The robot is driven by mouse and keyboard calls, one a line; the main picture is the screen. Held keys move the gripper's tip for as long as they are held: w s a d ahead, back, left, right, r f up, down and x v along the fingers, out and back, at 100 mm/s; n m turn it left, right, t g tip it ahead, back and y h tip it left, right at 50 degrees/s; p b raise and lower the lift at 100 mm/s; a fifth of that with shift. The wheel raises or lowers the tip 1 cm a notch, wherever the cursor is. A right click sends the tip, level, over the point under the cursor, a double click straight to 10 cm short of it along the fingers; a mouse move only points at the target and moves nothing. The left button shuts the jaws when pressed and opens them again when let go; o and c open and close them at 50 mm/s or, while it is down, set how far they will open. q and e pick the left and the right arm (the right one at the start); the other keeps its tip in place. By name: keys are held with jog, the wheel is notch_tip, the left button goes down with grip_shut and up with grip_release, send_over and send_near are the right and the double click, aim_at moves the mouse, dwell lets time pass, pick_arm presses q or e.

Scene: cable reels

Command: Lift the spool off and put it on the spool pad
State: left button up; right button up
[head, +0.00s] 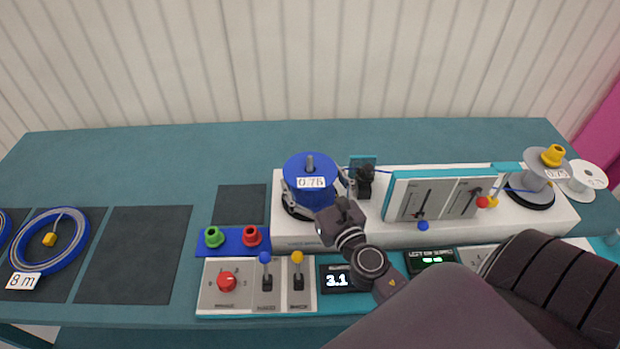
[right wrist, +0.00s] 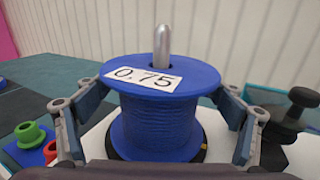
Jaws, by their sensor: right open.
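The blue spool (head: 310,177), labelled 0.75, sits upright on a metal spindle at the left end of the white machine. It also shows in the right wrist view (right wrist: 158,120), with the spindle tip standing out of its top. My right gripper (head: 319,190) is open, with one finger on each side of the spool. In the right wrist view the fingers (right wrist: 158,108) look apart from the spool's sides. A small dark square pad (head: 240,204) on the table left of the machine is bare; I cannot tell if it is the spool pad. My left gripper is not in view.
A grey spool (head: 540,172) with a yellow knob stands at the machine's right end, beside a white spool (head: 587,177). Green and red knobs (head: 252,237) stand on a blue block near the control panel. A cable coil (head: 48,243) lies left; a larger dark mat (head: 135,254) is bare.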

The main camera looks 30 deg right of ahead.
jog(key=shift+w, duration=0.3)
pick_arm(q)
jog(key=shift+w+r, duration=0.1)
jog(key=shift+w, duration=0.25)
pick_arm(e)
jog(key=shift+c, duration=0.4)
jog(key=c, duration=1.8)
jog(key=shift+c, duration=0.3)
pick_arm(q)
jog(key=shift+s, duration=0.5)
pick_arm(e)
jog(key=shift+d+r, duration=0.1)
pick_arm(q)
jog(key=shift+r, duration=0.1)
pick_arm(e)
jog(key=shift+r, duration=0.1)
